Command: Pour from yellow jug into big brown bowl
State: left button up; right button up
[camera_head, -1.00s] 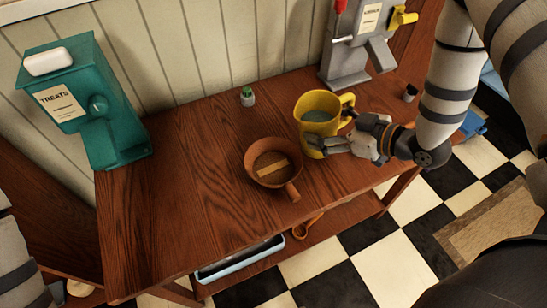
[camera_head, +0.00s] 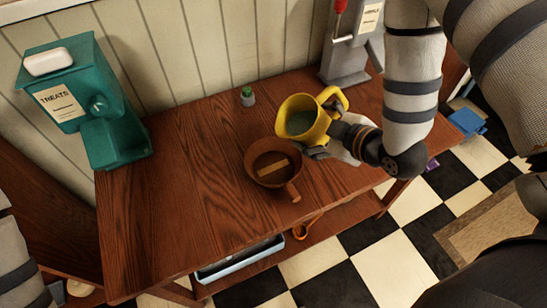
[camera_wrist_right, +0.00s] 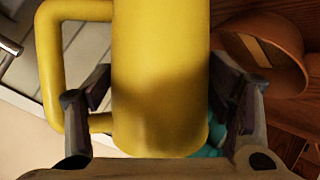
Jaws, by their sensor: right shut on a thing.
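The yellow jug (camera_head: 323,122) has a greenish content visible inside and is tilted to the left, its rim beside and above the right side of the big brown bowl. My right gripper (camera_head: 318,152) is shut around the jug's lower body; its two fingers flank the jug in the right wrist view (camera_wrist_right: 160,105). The big brown bowl (camera_head: 250,160) stands upright on the table with its handle towards the front. A light strip shows inside it. The bowl also shows in the right wrist view (camera_wrist_right: 285,80). My left gripper is out of view.
The wooden table (camera_head: 190,200) is clear left of the bowl. A small green-topped jar (camera_head: 248,97) stands behind it. A teal treats dispenser (camera_head: 110,125) is at the left, and a grey dispenser (camera_head: 345,60) at the back right. A blue-rimmed tray (camera_head: 240,262) is on the lower shelf.

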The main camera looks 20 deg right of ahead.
aim_at(330, 120)
jog(key=shift+a+n+h, duration=0.1)
jog(key=shift+n+h, duration=0.2)
jog(key=shift+h, duration=0.1)
jog(key=shift+f+n+h, duration=0.35)
jog(key=shift+n+h, duration=0.25)
dwell(2.6)
jog(key=shift+w+r+m+y, duration=0.1)
jog(key=shift+r+m+y, duration=0.3)
jog(key=shift+r+m, duration=0.1)
jog(key=shift+m+y, duration=0.4)
jog(key=shift+y, duration=0.1)
jog(key=shift+f, duration=0.1)
jog(key=shift+d+f+m+y, duration=0.5)
jog(key=shift+d+f+y, duration=0.1)
jog(key=shift+d, duration=0.05)
jog(key=shift+w+d+f+m+y, duration=0.1)
jog(key=shift+d+f+m+y, duration=0.15)
jog(key=shift+d+m+y, duration=0.8)
jog(key=shift+w+d+r+m+y, duration=0.1)
jog(key=shift+d+r+m+y, duration=0.2)
jog(key=shift+r+m+y, duration=0.25)
jog(key=shift+f, duration=0.1)
